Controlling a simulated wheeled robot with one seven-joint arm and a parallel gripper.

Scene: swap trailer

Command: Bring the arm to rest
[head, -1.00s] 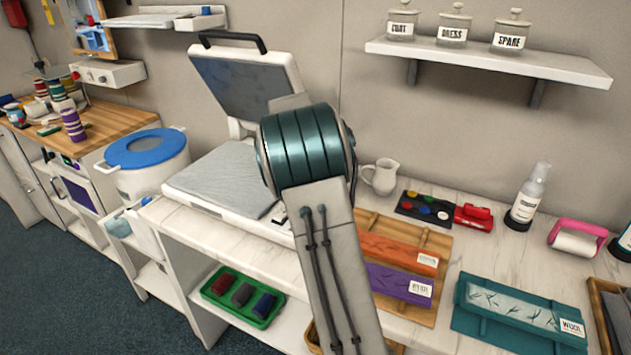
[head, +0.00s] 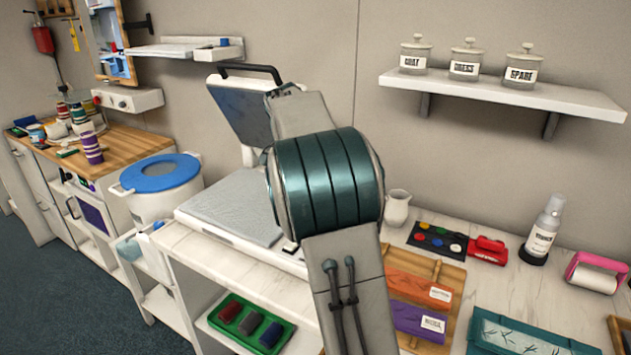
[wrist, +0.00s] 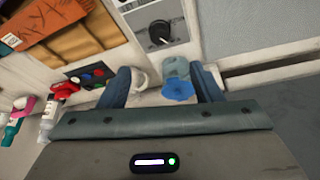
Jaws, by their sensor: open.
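My arm (head: 325,185) rises in the middle of the head view, its teal joint in front of the press and its far link pointing up and left. My gripper is hidden in that view. In the wrist view my gripper (wrist: 163,84) is open, with two dark blue fingers spread apart. I see nothing held between them. A white rounded thing and a pale blue thing (wrist: 177,78) show beyond the fingers; I cannot tell how far off they are.
The open heat press (head: 235,205) and white jug (head: 397,207) stand close around my arm in the picture. A wall shelf (head: 500,95) with labelled jars is at the upper right. A blue-lidded bucket (head: 160,175) stands left. Dark floor (head: 90,310) is clear at lower left.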

